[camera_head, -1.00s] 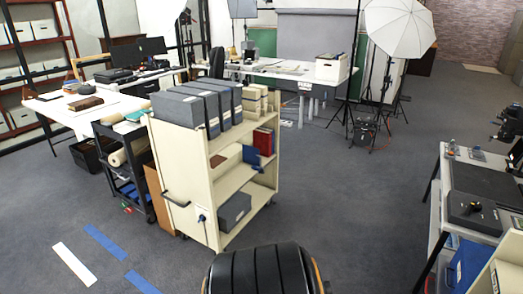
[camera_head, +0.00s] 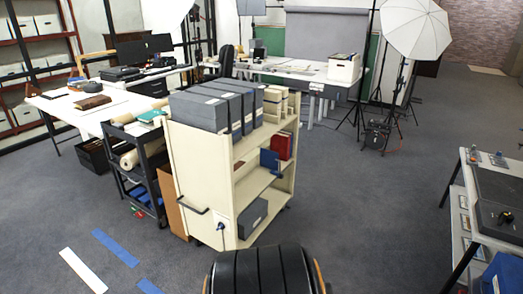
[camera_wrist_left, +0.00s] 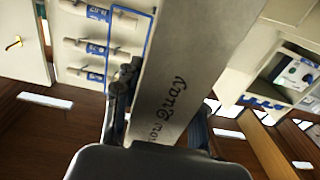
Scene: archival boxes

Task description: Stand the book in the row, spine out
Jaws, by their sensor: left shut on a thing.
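My left gripper (camera_wrist_left: 158,112) is seen in the left wrist view, shut on a pale grey-beige slab, likely the book (camera_wrist_left: 178,62). In the head view, a cream cart (camera_head: 192,165) carries a row of grey box files (camera_head: 232,102) on top. A red book (camera_head: 282,146) and a blue book (camera_head: 269,160) stand on its middle shelf. Neither gripper shows in the head view.
A black trolley (camera_head: 138,177) with rolls stands left of the cart. A white table (camera_head: 60,107) is behind it, and a grey-topped bench (camera_head: 505,195) is at the right. Blue and white tape strips (camera_head: 84,270) lie on the floor. Open carpet (camera_head: 375,215) lies right of the cart.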

